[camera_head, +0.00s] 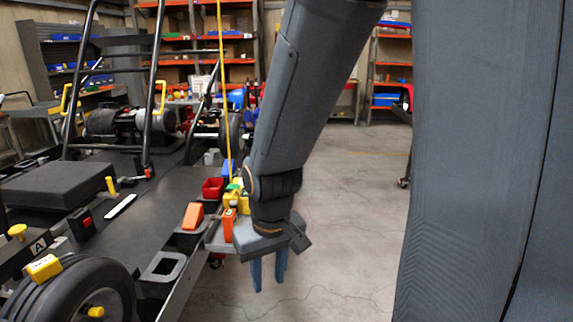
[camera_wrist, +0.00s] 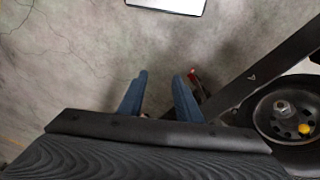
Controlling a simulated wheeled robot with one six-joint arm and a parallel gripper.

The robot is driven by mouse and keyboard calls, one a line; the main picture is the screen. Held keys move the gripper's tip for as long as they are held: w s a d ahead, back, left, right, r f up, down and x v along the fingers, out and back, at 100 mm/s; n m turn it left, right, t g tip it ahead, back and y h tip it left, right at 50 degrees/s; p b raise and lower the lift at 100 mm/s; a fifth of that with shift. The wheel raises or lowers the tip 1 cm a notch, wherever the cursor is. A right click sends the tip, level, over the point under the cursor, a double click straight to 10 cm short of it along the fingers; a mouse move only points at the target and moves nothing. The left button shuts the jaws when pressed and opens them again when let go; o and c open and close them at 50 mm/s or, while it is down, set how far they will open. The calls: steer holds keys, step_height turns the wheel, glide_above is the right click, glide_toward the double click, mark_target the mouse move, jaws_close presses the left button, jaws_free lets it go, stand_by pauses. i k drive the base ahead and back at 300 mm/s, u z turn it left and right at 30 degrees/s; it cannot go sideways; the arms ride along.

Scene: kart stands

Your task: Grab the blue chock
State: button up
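A small blue block (camera_head: 229,167), perhaps the blue chock, shows in the head view beyond the red and yellow items, left of my arm. It is too small and partly covered to make out its shape. My gripper (camera_head: 268,275) points down over open floor, right of the kart's side edge and nearer than the blue block. Its two blue-grey fingers stand apart with nothing between them. In the wrist view my gripper (camera_wrist: 162,76) is also open and empty above the concrete. No blue chock shows in the wrist view.
An orange wedge (camera_head: 193,215), a red bin (camera_head: 213,187) and yellow pieces (camera_head: 237,194) sit along the kart stand's edge. A black wheel (camera_head: 75,294) is at front left; a wheel (camera_wrist: 283,108) is right in the wrist view. Floor (camera_head: 345,220) right of my arm is clear.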

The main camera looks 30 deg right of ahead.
mark_target(224, 171)
steer(key=z, duration=0.25)
steer(key=k, duration=0.65)
steer(key=z, duration=0.55)
steer(key=i, duration=1.15)
steer(key=z, duration=0.4)
steer(key=i, duration=1.3)
steer(key=u, duration=1.25)
steer(key=i, duration=0.9)
steer(key=u, duration=0.7)
